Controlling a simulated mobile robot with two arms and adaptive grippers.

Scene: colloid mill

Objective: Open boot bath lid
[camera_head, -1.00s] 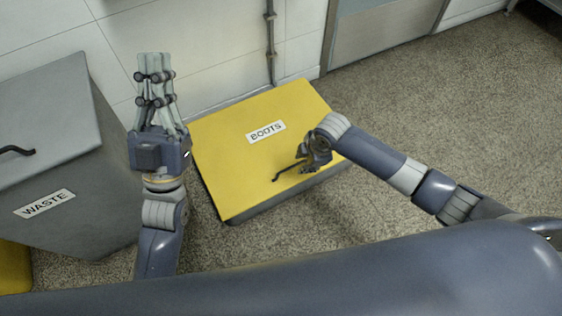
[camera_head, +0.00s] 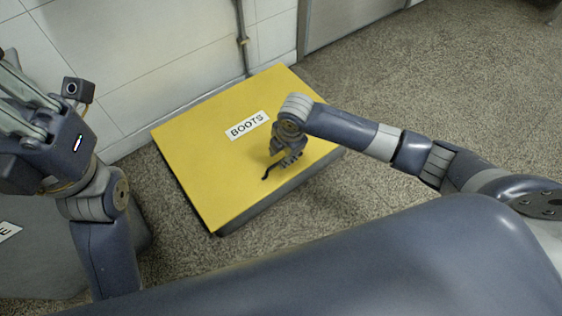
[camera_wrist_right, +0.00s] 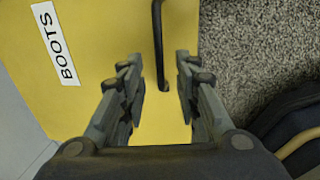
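The yellow boot bath lid (camera_head: 205,150) lies closed on its grey box, with a white BOOTS label (camera_head: 248,125). A thin dark handle (camera_head: 267,175) sits near the lid's front edge. My right gripper (camera_head: 285,165) is over the handle and hides part of it. In the right wrist view, the right gripper (camera_wrist_right: 160,90) is open, its fingers on either side of the handle (camera_wrist_right: 157,45) with gaps to both. Whether the fingertips touch the lid I cannot tell. My left gripper (camera_head: 15,85) is raised at the left edge, away from the lid, and partly cut off.
The grey waste bin (camera_head: 40,265) stands at the lower left, mostly hidden behind my left arm. A tiled wall (camera_head: 130,60) with a vertical pipe (camera_head: 242,35) is behind the boot bath. Speckled floor (camera_head: 450,90) is free to the right.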

